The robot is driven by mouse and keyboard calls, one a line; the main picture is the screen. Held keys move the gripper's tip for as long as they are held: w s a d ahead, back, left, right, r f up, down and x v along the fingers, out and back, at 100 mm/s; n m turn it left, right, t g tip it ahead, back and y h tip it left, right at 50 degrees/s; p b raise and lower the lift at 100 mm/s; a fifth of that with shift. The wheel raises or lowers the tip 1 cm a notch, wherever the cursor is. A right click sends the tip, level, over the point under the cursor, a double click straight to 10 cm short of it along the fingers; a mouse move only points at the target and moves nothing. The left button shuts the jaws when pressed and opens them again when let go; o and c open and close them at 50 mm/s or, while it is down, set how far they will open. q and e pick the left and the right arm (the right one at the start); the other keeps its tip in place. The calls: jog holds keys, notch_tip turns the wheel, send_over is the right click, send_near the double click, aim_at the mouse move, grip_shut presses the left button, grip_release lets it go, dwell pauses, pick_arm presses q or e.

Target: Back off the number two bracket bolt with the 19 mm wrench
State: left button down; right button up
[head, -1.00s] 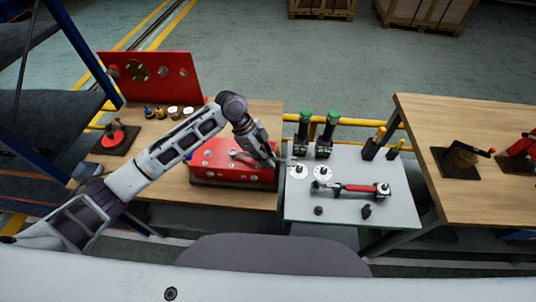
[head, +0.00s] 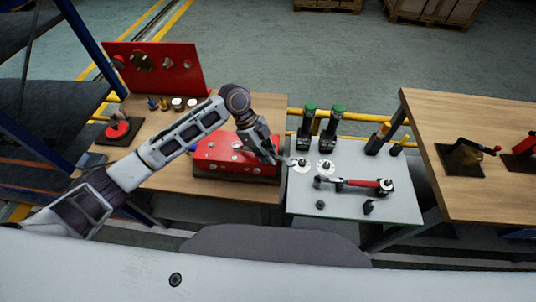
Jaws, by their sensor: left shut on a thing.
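My left gripper (head: 276,158) is shut at the right end of the red block (head: 222,168), near the grey table's left edge. It is shut on a slim grey tool, which looks like the wrench (head: 289,162). Most of the tool is hidden by the fingers, and its size mark cannot be read. The red block sits on the wooden bench and has several pale round bolt heads or fittings (head: 237,146) on top. Which one is the number two bracket bolt cannot be told. My right gripper is not in view.
The grey table (head: 345,207) holds a red-handled tool (head: 362,183), two white discs (head: 326,167), two green-topped dark tools (head: 334,122) and small dark parts. A red upright panel (head: 190,80) stands at the back left. Another wooden bench (head: 460,120) is at right.

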aim_at(275, 139)
pick_arm(q)
jog(key=shift+f, duration=0.5)
jog(key=shift+w+d, duration=0.1)
jog(key=shift+w+d+n+t, duration=0.3)
jog(key=shift+w+n+t, duration=0.1)
jog(key=shift+w+n, duration=0.4)
jog(key=shift+w+d+f+n+t, duration=0.1)
jog(key=shift+w+n+t, duration=0.25)
jog(key=shift+w+n, duration=0.5)
jog(key=shift+w+d+f+n+t, duration=0.1)
jog(key=shift+w+n+t, duration=0.25)
jog(key=shift+w+n, duration=0.45)
jog(key=shift+w+a+n+t, duration=0.1)
jog(key=shift+w+n+t, duration=0.5)
jog(key=shift+w+n, duration=0.7)
jog(key=shift+w+a+n+t, duration=0.2)
jog(key=shift+w+n, duration=0.25)
jog(key=shift+w, duration=0.1)
jog(key=shift+w+a+n+t, duration=0.2)
jog(key=shift+w+n, duration=0.2)
jog(key=shift+w, duration=0.15)
jog(key=shift+r, duration=0.15)
